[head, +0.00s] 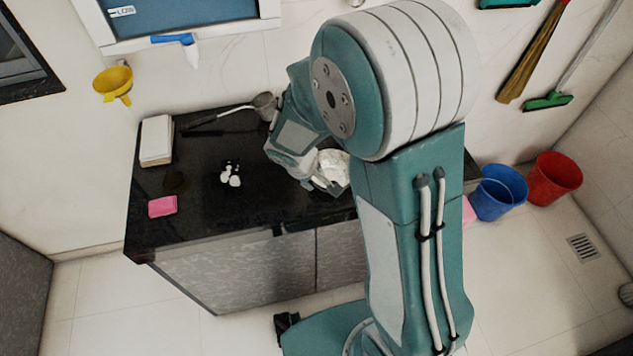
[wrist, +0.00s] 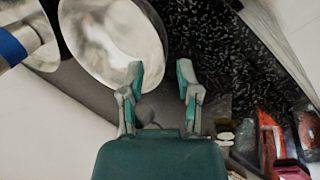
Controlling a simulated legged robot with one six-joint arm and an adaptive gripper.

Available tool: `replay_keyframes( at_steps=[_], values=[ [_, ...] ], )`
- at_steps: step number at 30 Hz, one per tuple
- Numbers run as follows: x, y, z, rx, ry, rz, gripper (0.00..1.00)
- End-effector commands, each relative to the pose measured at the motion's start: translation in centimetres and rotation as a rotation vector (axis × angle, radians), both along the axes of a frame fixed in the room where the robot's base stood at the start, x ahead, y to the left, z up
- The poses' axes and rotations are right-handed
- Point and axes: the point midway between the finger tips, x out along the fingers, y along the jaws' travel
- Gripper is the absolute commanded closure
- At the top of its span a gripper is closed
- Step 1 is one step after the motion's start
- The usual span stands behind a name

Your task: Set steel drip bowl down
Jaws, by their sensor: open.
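The shiny steel drip bowl (wrist: 115,40) fills the upper left of the wrist view, its hollow side facing the camera. In the head view a bright bowl shape (head: 334,168) shows on the black counter (head: 270,200), partly hidden behind my arm. My gripper (wrist: 161,72) is open, with its two fingers apart and nothing visible held between them. The left finger overlaps the bowl's lower right rim in the wrist view; I cannot tell whether they touch. In the head view my gripper (head: 325,187) is low over the counter beside the bowl.
A white box (head: 156,140), a pink sponge (head: 162,206), a small black-and-white cluster (head: 230,174) and a long-handled ladle (head: 225,115) lie on the counter. A blue-banded metal object (wrist: 18,42) is beside the bowl. Blue (head: 498,193) and red (head: 554,179) buckets stand right.

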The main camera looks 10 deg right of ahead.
Motion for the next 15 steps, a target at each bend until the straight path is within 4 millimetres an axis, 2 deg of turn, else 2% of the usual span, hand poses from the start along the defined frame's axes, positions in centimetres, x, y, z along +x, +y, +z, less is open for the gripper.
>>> replay_keyframes(
  at_steps=[3, 9, 15],
  values=[
    [-0.4, 0.8, 2.4, 0.002, -0.004, 0.002, 0.57],
    [-1.2, 1.8, 5.7, 0.002, -0.002, 0.001, 0.57],
    [-1.6, 2.2, 7.3, 0.002, -0.002, -0.001, 0.57]
  ],
)
